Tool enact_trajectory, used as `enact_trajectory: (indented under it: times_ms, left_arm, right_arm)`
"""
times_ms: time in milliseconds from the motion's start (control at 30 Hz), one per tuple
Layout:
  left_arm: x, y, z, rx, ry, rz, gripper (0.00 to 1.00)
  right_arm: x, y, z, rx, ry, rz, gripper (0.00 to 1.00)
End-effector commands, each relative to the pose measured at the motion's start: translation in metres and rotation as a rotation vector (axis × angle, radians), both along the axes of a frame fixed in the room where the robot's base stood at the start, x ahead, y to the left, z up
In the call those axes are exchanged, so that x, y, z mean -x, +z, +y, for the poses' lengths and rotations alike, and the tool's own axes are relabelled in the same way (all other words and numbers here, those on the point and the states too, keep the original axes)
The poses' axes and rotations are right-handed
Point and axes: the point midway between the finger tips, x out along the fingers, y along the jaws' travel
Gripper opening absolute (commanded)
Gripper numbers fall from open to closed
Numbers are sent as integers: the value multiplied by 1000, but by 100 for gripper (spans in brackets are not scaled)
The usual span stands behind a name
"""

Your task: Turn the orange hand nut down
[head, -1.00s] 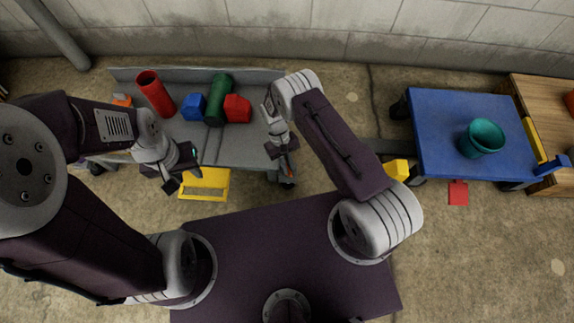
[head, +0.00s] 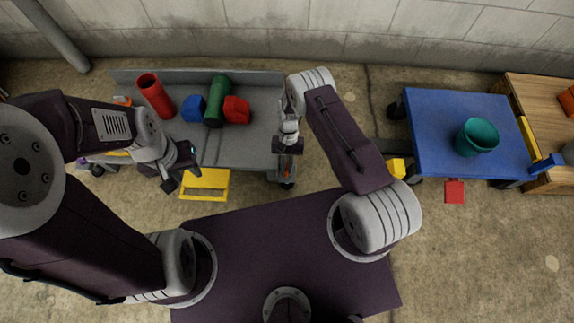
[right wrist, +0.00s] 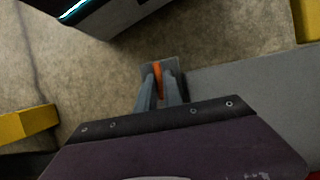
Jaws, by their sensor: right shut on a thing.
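The orange hand nut (right wrist: 157,80) shows as a narrow orange strip between the two grey fingers of my right gripper (right wrist: 158,92) in the right wrist view. A grey plate lies around and behind it. My right gripper is shut on the nut, and the fingers hide its sides. In the head view, my right gripper (head: 286,168) is at the right end of the grey bench, and the nut is mostly hidden there. My left gripper (head: 172,182) hangs at the bench's front left, apart from the nut. Its jaw gap is unclear.
The grey bench (head: 245,150) bears a red cylinder (head: 155,95), a blue block (head: 193,107), a green cylinder (head: 216,100) and a red block (head: 236,110). A yellow step (head: 205,184) stands in front. A blue table (head: 435,140) with a teal bowl (head: 477,137) is at right.

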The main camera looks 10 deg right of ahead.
Motion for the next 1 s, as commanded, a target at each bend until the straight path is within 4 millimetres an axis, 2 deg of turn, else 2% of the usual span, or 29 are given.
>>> enact_trajectory:
  times_ms: [400, 433, 500, 800, 867, 1000]
  left_arm:
    - [0, 0, 0, 0, 0, 0, 36]
    - [0, 0, 0, 0, 0, 0, 36]
    - [0, 0, 0, 0, 0, 0, 36]
    - [0, 2, 0, 0, 0, 0, 36]
    - [0, 6, 0, 0, 0, 0, 36]
    - [0, 26, 0, 0, 0, 0, 36]
  right_arm:
    - [-1, 0, 0, 0, -9, -4, 0]
    - [-1, 0, 0, 0, -9, -4, 16]
    - [-1, 0, 0, 0, -8, -3, 33]
    - [-1, 2, 0, 0, -7, -2, 33]
    - [-3, 9, -1, 0, -7, -3, 33]
    - [-14, 40, -4, 0, -6, -5, 33]
